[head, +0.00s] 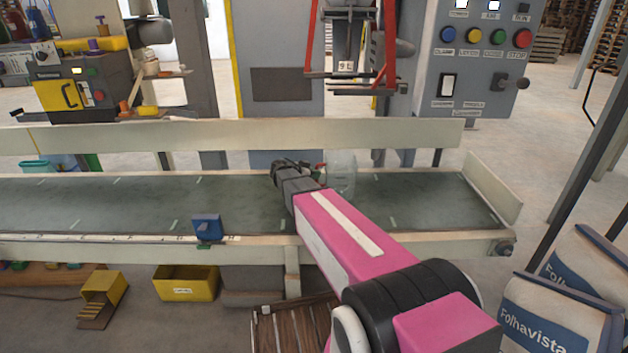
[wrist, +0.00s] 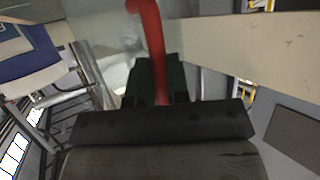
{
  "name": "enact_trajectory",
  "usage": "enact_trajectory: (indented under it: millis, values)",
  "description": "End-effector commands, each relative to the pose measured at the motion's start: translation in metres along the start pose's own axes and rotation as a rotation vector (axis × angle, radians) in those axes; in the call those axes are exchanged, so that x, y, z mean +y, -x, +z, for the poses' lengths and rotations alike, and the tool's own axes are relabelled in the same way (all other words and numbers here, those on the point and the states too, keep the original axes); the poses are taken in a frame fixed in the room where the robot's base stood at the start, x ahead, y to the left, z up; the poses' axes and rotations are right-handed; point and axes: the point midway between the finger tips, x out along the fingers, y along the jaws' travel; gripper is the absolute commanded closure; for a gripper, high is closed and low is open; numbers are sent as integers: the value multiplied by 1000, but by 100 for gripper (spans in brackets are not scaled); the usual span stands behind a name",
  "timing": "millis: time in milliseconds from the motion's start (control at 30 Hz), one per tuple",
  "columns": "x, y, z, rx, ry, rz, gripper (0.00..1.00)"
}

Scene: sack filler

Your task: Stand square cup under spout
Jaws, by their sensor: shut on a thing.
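A clear, see-through square cup (head: 341,174) is over the far side of the conveyor belt in the head view, just right of my gripper. Its red handle (wrist: 150,40) runs down between the fingers in the wrist view. My gripper (head: 318,172) is shut on that handle. The cup looks upright; I cannot tell whether its base touches the belt. The filler's spout assembly (head: 347,40), with red side bars and a small white tag, hangs above and behind the belt, roughly over the cup's column in the picture. Its upper end is cut off.
The belt (head: 120,203) has a pale back rail (head: 230,133) behind it. A blue block (head: 207,228) is on the front rail. A control box (head: 478,55) stands at back right, printed sacks (head: 555,320) at lower right. The belt's left stretch is clear.

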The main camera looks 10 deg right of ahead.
Motion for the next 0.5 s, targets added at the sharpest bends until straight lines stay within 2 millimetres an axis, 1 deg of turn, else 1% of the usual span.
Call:
enact_trajectory:
  millis: [33,100,167,367,400,467,500]
  values:
    - [-1,-3,8,0,2,0,100]
    - [-1,-7,17,0,2,0,100]
    - [-1,-9,22,1,2,0,100]
    - [0,-10,24,1,0,0,100]
    - [0,-10,24,-1,0,0,81]
    - [0,-10,24,-1,-1,0,61]
    - [0,-10,24,-1,-1,0,58]
